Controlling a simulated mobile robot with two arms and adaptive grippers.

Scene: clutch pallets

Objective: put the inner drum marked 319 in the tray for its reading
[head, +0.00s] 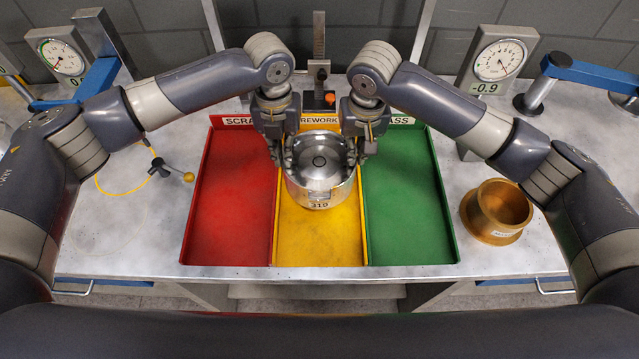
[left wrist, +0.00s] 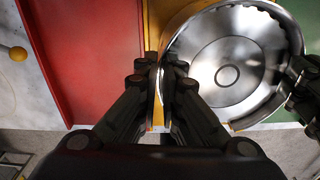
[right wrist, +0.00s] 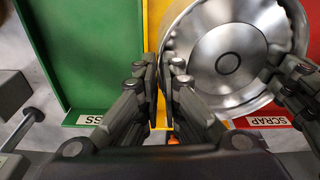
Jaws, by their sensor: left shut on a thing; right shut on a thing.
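The silver inner drum (head: 319,184) is upright, open side up, over the yellow REWORK tray (head: 320,249). Its front label is small and looks like 310 or 319. My left gripper (head: 284,158) is shut on the drum's left rim, and my right gripper (head: 357,155) is shut on its right rim. The drum's bowl shows in the left wrist view (left wrist: 228,75) and the right wrist view (right wrist: 228,62). I cannot tell whether the drum touches the tray floor. The red SCRAP tray (head: 230,215) and green PASS tray (head: 408,215) are empty.
A dial gauge (head: 500,60) with a -0.9 plate stands back right; another gauge (head: 62,58) stands back left. A bronze ring (head: 497,212) sits right of the trays. A yellow-tipped probe (head: 187,176) lies left. A post (head: 319,60) rises behind the trays.

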